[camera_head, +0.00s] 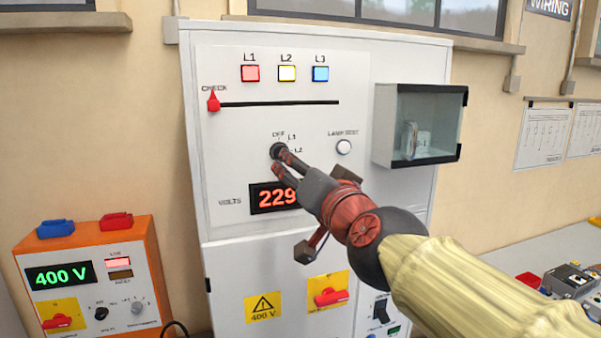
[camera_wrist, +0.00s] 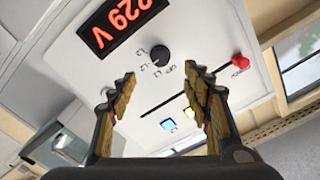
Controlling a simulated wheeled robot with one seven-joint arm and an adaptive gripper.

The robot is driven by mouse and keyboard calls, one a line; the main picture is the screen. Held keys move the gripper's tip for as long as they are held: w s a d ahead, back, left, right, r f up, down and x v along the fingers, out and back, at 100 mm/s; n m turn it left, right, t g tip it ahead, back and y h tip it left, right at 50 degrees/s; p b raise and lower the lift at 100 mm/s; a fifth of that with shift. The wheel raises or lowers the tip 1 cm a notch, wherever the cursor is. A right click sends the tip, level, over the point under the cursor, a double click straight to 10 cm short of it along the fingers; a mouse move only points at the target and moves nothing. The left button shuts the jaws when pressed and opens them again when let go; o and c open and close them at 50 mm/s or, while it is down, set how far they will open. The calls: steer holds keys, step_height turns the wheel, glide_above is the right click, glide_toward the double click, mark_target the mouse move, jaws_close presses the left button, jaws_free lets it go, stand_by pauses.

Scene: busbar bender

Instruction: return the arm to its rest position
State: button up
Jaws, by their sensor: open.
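My gripper (camera_head: 281,163) is in front of the white cabinet's panel, at the rotary selector knob (camera_head: 278,151) marked OFF, L1, L2. In the wrist view my gripper (camera_wrist: 163,92) is open, with nothing between its fingers. The black knob (camera_wrist: 160,56) shows beyond the fingertips there, apart from both fingers. The volts display (camera_head: 274,196) reads 229, partly hidden by my gripper; in the wrist view it reads 229 V. My arm (camera_head: 470,290) reaches in from the lower right.
Lamps L1 (camera_head: 250,73), L2 (camera_head: 287,73) and L3 (camera_head: 321,73) sit above a slot with a red slider (camera_head: 213,101) at its left end, by CHECK. A glass-fronted box (camera_head: 419,125) juts out at right. An orange 400 V unit (camera_head: 95,275) stands at left.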

steer(key=s+a+f+n+g+b, duration=0.15)
steer(key=s+f+g, duration=0.25)
steer(key=f, duration=0.6)
steer(key=s+a+f+n+g, duration=0.1)
steer(key=s+f+n+g, duration=0.2)
steer(key=f, duration=0.8)
steer(key=s+d+f+g+h+b, duration=0.1)
steer(key=s+d+f+b, duration=0.3)
steer(key=f, duration=0.5)
steer(key=s+d+f+g+h+b, duration=0.2)
steer(key=s+d+f+b, duration=0.2)
steer(key=s+d+f, duration=0.4)
steer(key=s+d+f+g+h+b, duration=0.1)
steer(key=s+d+f+b, duration=0.3)
steer(key=f, duration=0.8)
steer(key=s+d+m+h, duration=0.1)
steer(key=s+d, duration=0.1)
steer(key=s, duration=0.1)
steer(key=shift+s+d+f+g, duration=0.15)
steer(key=shift+s+d+g, duration=0.05)
steer(key=shift+d+g, duration=0.2)
